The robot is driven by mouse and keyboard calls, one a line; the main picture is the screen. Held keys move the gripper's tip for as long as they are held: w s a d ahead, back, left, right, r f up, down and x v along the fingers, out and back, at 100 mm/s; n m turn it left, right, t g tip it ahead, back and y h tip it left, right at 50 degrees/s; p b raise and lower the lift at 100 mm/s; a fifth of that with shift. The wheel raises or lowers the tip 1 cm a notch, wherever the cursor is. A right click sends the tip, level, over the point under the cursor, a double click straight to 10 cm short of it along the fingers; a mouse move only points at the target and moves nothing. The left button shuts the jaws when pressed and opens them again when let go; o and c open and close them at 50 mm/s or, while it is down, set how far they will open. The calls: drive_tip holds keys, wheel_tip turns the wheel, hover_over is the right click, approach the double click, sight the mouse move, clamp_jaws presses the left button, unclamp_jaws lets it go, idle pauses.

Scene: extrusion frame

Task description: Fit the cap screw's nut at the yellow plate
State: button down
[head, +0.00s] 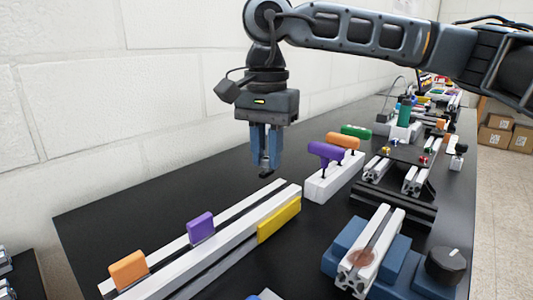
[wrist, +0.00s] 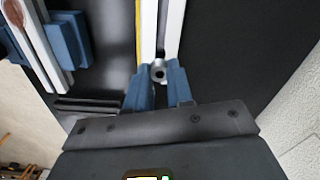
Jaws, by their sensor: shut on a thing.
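My gripper (head: 265,165) points down above the far right end of a long white double rail (head: 213,249). Its blue fingers (wrist: 158,80) are shut on a small grey piece with a dark round hole, which I take for the nut (wrist: 158,69). The yellow plate (head: 279,220) sits on the front side of the rail near its right end. In the wrist view it shows as a thin yellow strip (wrist: 138,32), left of the held nut. The nut looks raised above the rail, apart from the plate. I cannot make out a cap screw at the plate.
A white block (head: 333,178) with purple, orange and green handled tools stands right of my gripper. A blue fixture with a rail (head: 371,247) and black knob (head: 445,265) is front right.

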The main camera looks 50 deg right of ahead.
sight(267, 171)
drive_tip(key=shift+f+b, duration=2.15)
drive_tip(key=shift+f, duration=0.1)
drive_tip(key=shift+f+b, duration=1.05)
drive_tip(key=shift+b, duration=0.2)
drive_tip(key=c, duration=0.9)
unclamp_jaws()
wheel_tip(267, 171, up, 8)
drive_tip(key=shift+f+p, duration=0.1)
drive_tip(key=shift+p, duration=0.4)
